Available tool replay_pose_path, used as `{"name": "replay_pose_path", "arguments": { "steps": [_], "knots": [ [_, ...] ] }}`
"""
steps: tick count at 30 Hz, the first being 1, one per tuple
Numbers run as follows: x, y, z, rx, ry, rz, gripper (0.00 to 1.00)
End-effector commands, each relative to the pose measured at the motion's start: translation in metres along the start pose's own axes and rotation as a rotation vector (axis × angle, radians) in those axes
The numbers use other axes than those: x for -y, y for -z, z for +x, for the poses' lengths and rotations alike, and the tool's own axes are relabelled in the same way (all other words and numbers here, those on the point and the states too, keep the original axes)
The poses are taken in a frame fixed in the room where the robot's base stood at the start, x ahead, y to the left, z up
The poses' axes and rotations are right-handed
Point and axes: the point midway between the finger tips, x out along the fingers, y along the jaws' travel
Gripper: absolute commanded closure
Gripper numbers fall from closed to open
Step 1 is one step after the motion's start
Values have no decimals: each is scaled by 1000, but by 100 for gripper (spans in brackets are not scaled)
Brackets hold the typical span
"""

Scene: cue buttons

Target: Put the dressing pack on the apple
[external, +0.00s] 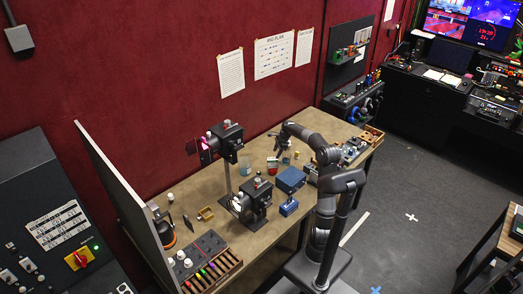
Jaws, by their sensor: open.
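My gripper (279,145) is open over the middle of the workbench, at the end of my dark arm. Nothing can be made out between its fingers at this size. I cannot pick out the dressing pack with certainty among the small items on the bench. My arm hides part of the bench behind it.
The wooden workbench (222,196) is crowded. A blue box (291,180), a smaller blue item (288,207), a beaker (245,166) and two dark lamp-like devices stand near my gripper.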

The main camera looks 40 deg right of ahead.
Motion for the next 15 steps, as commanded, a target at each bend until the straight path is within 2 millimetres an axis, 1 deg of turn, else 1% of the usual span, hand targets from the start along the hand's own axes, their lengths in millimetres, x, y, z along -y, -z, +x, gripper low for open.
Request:
{"name": "replay_pose_path", "arguments": {
  "steps": [1, 3, 5, 6, 8, 9, 10, 12, 14, 15],
  "knots": [
    [-19, -20, -5, -33, 7, -105, 46],
    [-44, -38, -10, -76, 15, -254, 46],
    [-66, -51, -14, -111, 19, -380, 46],
    [-81, -58, -18, -133, 23, -463, 46],
    [-104, -68, -23, -163, 28, -588, 46],
    [-119, -74, -26, -182, 31, -670, 46],
    [-131, -77, -29, -196, 34, -732, 46],
    [-158, -83, -34, -225, 39, -871, 46],
    [-180, -86, -39, -249, 44, -991, 46],
    [-195, -88, -41, -263, 48, -1071, 46]
  ]
}}
